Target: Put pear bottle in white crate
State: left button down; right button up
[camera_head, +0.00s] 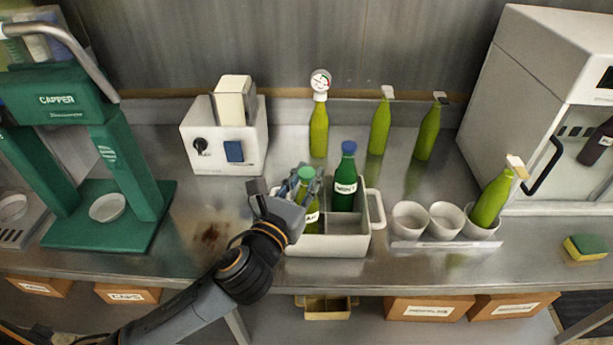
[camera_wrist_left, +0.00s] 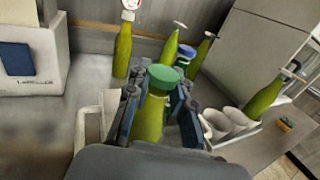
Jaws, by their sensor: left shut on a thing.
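The white crate (camera_head: 335,246) stands on the steel counter, with dividers and a handle at its right end. My left gripper (camera_head: 300,186) is shut on a light green bottle with a green cap (camera_head: 306,173), its pale label partly showing; I take it for the pear bottle. The bottle is upright at the crate's left part; its base is hidden, so I cannot tell whether it touches the floor. In the left wrist view its cap (camera_wrist_left: 163,77) shows between the fingers. A dark green bottle with a blue cap (camera_head: 345,180) stands in a back compartment. My right gripper is not in view.
Several light green bottles stand behind the crate, one with a gauge (camera_head: 319,130). To the right, a rack (camera_head: 445,244) holds white cups, one with a leaning bottle (camera_head: 490,200). A green capper (camera_head: 60,110) and a white device (camera_head: 225,140) stand left.

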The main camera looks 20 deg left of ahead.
pick_arm(q)
jog(key=c, duration=1.2)
grip_release()
jog(key=shift+o, duration=0.2)
jog(key=shift+r, duration=0.1)
jog(key=shift+s, duration=0.35)
jog(key=s, duration=0.1)
jog(key=s+b, duration=0.1)
jog(key=s, duration=0.3)
jog(key=shift+s+a+f, duration=0.1)
jog(key=shift+a+f, duration=0.15)
jog(key=shift+a, duration=0.05)
jog(key=s+p, duration=0.3)
jog(key=s, duration=0.3)
jog(key=shift+a+r+p, duration=0.25)
jog(key=shift+a+p, duration=0.1)
jog(key=shift+a, duration=0.05)
